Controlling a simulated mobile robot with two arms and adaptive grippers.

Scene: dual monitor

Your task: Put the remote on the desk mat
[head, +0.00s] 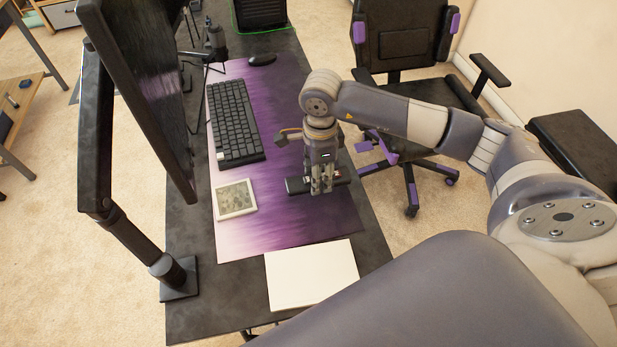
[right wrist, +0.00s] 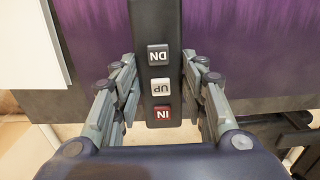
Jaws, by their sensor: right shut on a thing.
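The remote (head: 297,186) is a dark bar; in the right wrist view the remote (right wrist: 158,60) shows DN, UP and IN buttons. My right gripper (head: 321,188) is shut on it, with a finger on each side in the right wrist view (right wrist: 160,90). The desk mat (head: 285,222) is purple fading to white and lies flat on the dark desk; it fills much of the top of the right wrist view (right wrist: 235,50). The remote is over the mat's right part, close to its surface. I cannot tell whether it touches. My left gripper is not in view.
A keyboard (head: 233,120), a mouse (head: 262,59) and a framed square item (head: 234,199) lie on the mat. A white pad (head: 310,275) lies at its near edge. A monitor (head: 145,70) stands left, a chair (head: 405,60) right. The mat's near middle is clear.

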